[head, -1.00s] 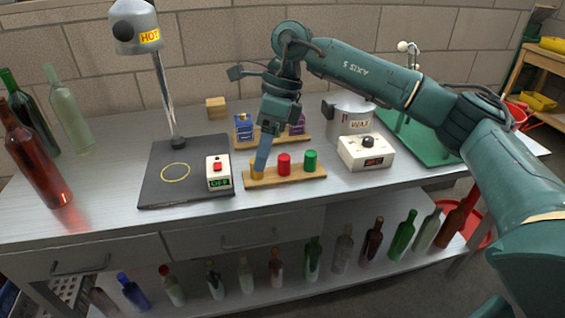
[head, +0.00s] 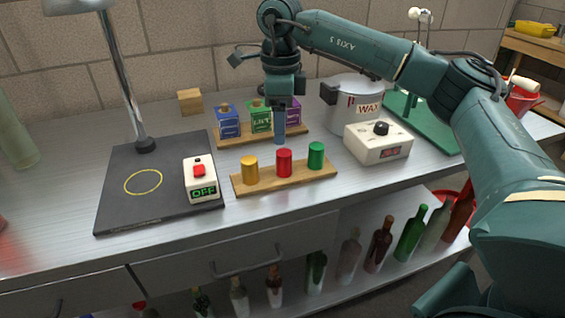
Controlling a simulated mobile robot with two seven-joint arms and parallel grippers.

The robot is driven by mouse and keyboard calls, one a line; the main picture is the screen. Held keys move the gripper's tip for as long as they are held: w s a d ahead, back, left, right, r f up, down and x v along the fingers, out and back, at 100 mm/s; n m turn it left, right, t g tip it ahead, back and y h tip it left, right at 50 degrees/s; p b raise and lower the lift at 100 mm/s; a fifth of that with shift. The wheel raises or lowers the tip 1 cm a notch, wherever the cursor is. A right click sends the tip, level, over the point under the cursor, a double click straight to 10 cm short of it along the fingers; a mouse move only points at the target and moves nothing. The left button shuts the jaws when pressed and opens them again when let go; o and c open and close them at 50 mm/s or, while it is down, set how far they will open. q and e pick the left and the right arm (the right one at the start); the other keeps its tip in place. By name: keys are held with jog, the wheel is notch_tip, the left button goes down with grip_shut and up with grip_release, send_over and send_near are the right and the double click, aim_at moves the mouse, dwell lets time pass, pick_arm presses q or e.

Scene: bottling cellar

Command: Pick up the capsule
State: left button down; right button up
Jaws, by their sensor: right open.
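Three capsules stand upright in a row on a wooden strip (head: 308,182): a yellow one (head: 250,171), a red one (head: 284,163) and a green one (head: 316,155). My right gripper (head: 279,142) is open and points down. In the picture its blue fingertips show just above the red capsule, against the bench top, and no capsule is between them. A small strip of bench shows between fingertips and red capsule, so they look apart. How high the fingertips are is hard to tell. My left gripper is not in view.
Behind stands a wooden rack (head: 233,142) with a blue box (head: 227,121), a green box (head: 260,117) and a purple box (head: 293,110). A WAX pot (head: 357,108) and its dial box (head: 378,146) are right. The switch box (head: 201,182) sits left on the dark plate (head: 118,202).

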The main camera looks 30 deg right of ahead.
aim_at(284, 152)
notch_tip(284, 152, down, 3)
jog(key=shift+f, duration=0.2)
jog(key=shift+s+d+f, duration=0.1)
jog(key=shift+s+f, duration=0.1)
jog(key=shift+f, duration=1.15)
jog(key=shift+s+f, duration=0.2)
jog(key=shift+f, duration=1.15)
jog(key=shift+c, duration=0.3)
jog(key=c, duration=0.6)
